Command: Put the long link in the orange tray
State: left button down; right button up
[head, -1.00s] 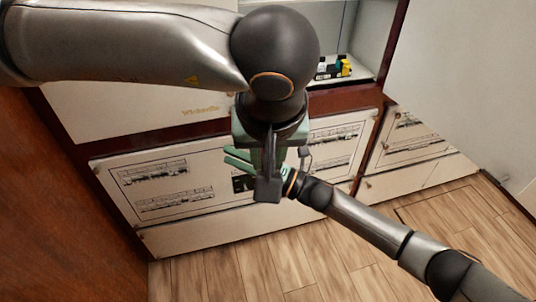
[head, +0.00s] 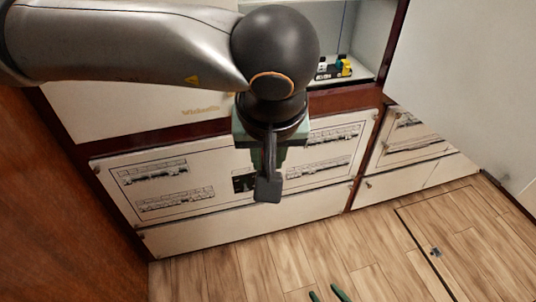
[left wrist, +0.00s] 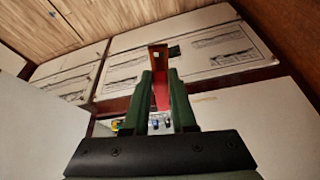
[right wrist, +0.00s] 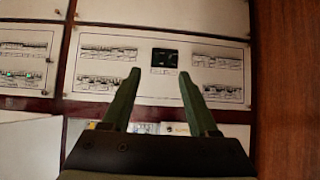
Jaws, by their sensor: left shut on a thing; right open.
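My left gripper (left wrist: 160,78) is shut on a narrow red piece with a copper-brown end (left wrist: 158,56), which looks like the long link. It stands out past the fingertips in the left wrist view. In the head view my left arm's wrist hides that gripper's fingers and the piece. My right gripper (right wrist: 158,74) is open and empty, facing a cream panel. In the head view only its green fingertips (head: 327,296) show, low over the floor. I cannot make out an orange tray in any view.
A cream panel (head: 215,180) with printed breaker rows and a dark square fills the lower cabinet front. Above it an open recess (head: 365,62) holds small black, yellow and white parts (head: 336,69). A brown wooden side (head: 80,200) stands left. The wooden floor (head: 240,270) is clear.

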jog(key=shift+s+d+f+m+g+h, duration=0.2)
jog(key=shift+s+d+f+m+g, duration=0.1)
jog(key=shift+s+d, duration=0.35)
jog(key=shift+s+d+f+m+g+h, duration=0.25)
jog(key=shift+s+d, duration=0.2)
jog(key=shift+s, duration=0.35)
